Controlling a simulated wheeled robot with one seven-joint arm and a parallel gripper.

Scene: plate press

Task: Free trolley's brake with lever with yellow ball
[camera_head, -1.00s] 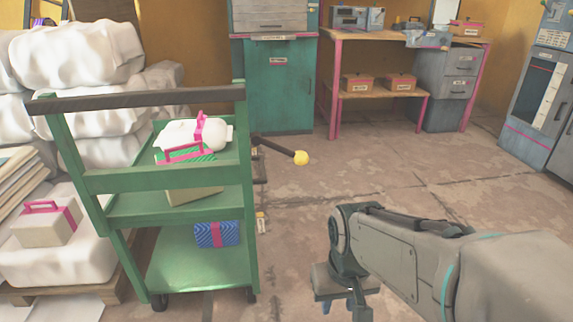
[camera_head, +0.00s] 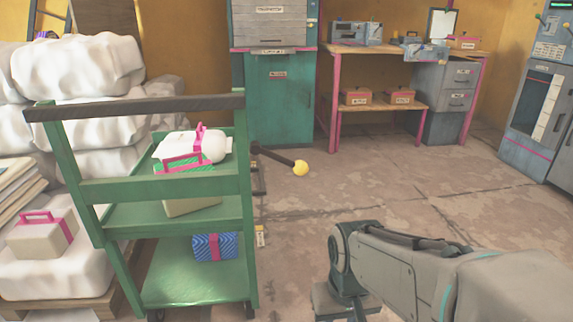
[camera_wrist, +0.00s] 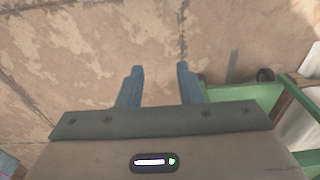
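The green trolley (camera_head: 160,190) stands at the left in the head view, with a dark handle bar across its top. The brake lever (camera_head: 272,156) is a dark rod sticking out to the right from the trolley's far side, ending in a yellow ball (camera_head: 300,168). My gripper shows in the wrist view (camera_wrist: 158,72) with two blue fingers apart and nothing between them. It hangs low over the floor, to the right of the trolley and nearer than the lever. Part of the trolley (camera_wrist: 240,92) shows beside the fingers. The lever does not show in the wrist view.
White sacks (camera_head: 80,65) and a beige box (camera_head: 42,235) crowd the left. The trolley carries a white bundle (camera_head: 190,147) and a blue patterned box (camera_head: 215,247). A green cabinet (camera_head: 280,100) and a workbench (camera_head: 385,50) stand behind. Floor right of the lever is clear.

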